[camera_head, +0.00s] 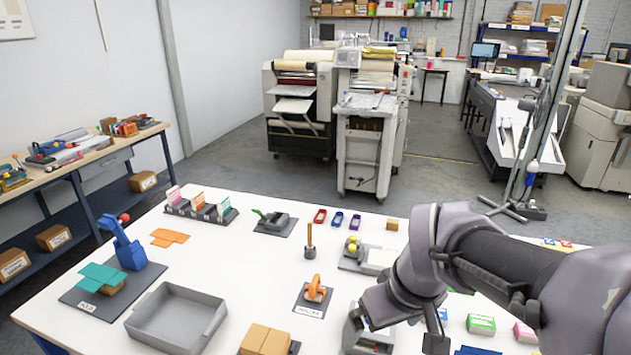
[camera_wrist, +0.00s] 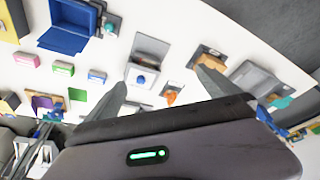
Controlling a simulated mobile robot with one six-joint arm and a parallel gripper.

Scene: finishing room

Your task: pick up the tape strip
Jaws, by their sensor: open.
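I cannot surely tell which thing is the tape strip. A small green strip (camera_head: 259,213) sticks out at the left of a grey dispenser-like block (camera_head: 279,221) on a dark mat at the back of the white table, and it may be the tape strip. My gripper (camera_wrist: 160,76) is open and empty in the wrist view, its fingers spread above the table. In the head view my arm reaches in from the right and the gripper is at the front edge, far to the right of the green strip. I cannot make out that strip in the wrist view.
An orange roller (camera_head: 315,289), a wooden-handled tool (camera_head: 309,243) and a grey tray (camera_head: 151,320) stand on the table. A blue stand (camera_head: 128,250) is at the left. Small boxes (camera_head: 480,323) lie at the right. Bare tabletop lies around the dispenser-like block.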

